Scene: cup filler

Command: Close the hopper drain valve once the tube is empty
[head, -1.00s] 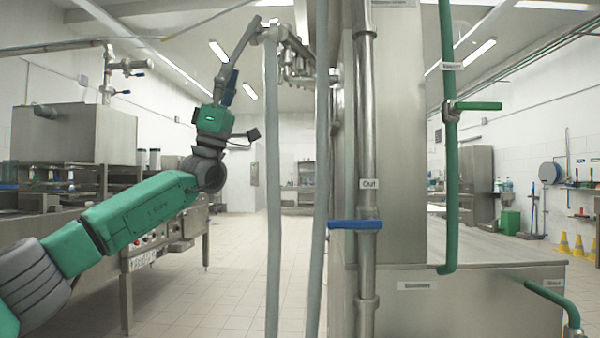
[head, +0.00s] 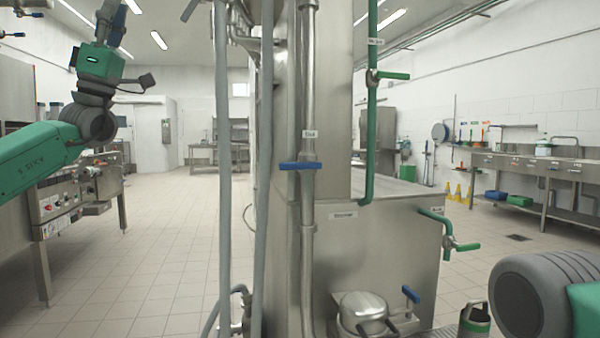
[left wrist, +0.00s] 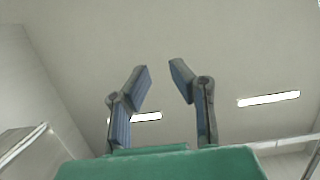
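In the head view a blue-handled valve (head: 300,165) sits on a steel vertical pipe, handle crosswise. A green-handled valve (head: 390,76) is on the green pipe, and another (head: 462,246) is low at the right. A small blue-handled valve (head: 410,294) stands near the floor. Labels are too blurred to tell which is the hopper drain. Two grey tubes (head: 222,150) hang in front; their contents cannot be seen. My left gripper is high at the far left, touching nothing; in the left wrist view its fingers (left wrist: 161,76) are apart and empty, against the ceiling. My right gripper is hidden.
A steel tank (head: 380,260) stands in the centre. A rounded metal housing (head: 362,307) and a canister (head: 474,320) are low in front. My right arm shows at bottom right. Tiled floor (head: 165,240) is clear at left; a workbench (head: 530,165) stands at right.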

